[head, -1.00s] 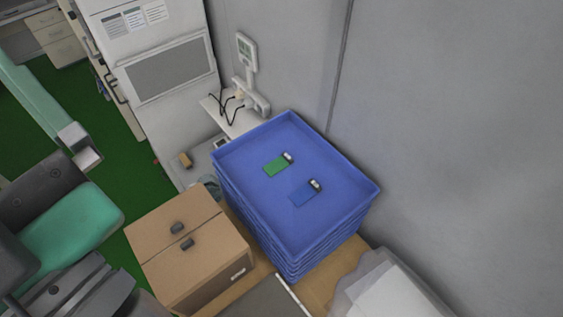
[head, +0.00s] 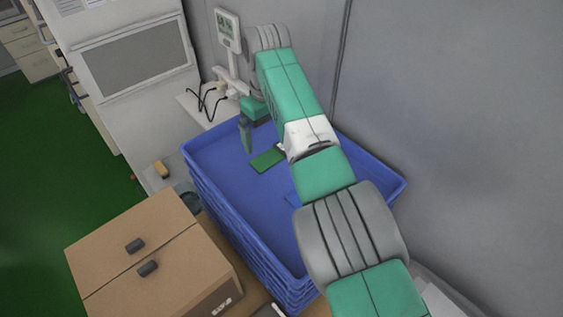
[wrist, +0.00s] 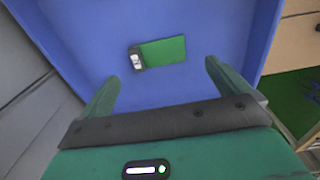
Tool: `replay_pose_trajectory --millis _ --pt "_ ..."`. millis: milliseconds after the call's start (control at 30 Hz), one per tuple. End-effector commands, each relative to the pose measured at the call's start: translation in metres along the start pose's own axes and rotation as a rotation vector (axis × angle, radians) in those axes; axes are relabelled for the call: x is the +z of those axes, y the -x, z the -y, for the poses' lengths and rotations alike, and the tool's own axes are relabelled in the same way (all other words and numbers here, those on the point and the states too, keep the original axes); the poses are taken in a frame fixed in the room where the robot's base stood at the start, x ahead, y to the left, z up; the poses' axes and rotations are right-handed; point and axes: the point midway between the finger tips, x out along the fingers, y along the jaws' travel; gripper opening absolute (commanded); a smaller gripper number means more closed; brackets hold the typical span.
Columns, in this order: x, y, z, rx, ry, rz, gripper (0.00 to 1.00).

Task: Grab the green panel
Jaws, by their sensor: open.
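The green panel (head: 267,160) lies flat in the blue tray (head: 225,150), towards its back left. It also shows in the wrist view (wrist: 163,52), with a small white and dark piece at its left end. My gripper (head: 246,135) hangs over the tray, close to the panel in the head view. In the wrist view my gripper (wrist: 165,85) has its two fingers spread wide and empty, with the panel ahead of and between them, apart from both.
The tray tops a stack of blue trays against the grey wall. A cardboard box (head: 150,250) with two small dark items stands at the left. A display on a stand (head: 228,30) and dark cables are behind the tray.

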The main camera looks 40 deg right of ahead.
Motion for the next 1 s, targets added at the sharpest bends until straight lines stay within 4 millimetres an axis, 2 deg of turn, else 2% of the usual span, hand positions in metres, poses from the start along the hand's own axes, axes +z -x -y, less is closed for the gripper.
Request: replay_pose_trajectory --millis 167,400,567,833,1000 --pt "0.007 -0.003 -0.004 -0.01 -0.009 0.024 1.0" --pt "0.007 -0.029 -0.004 -0.009 -0.009 0.023 1.0" --pt "0.008 -0.035 -0.004 -0.008 -0.009 0.022 1.0" --pt "0.01 -0.079 -0.006 -0.009 -0.009 0.023 1.0" --pt "0.009 -0.081 -0.006 -0.008 -0.009 0.02 1.0"
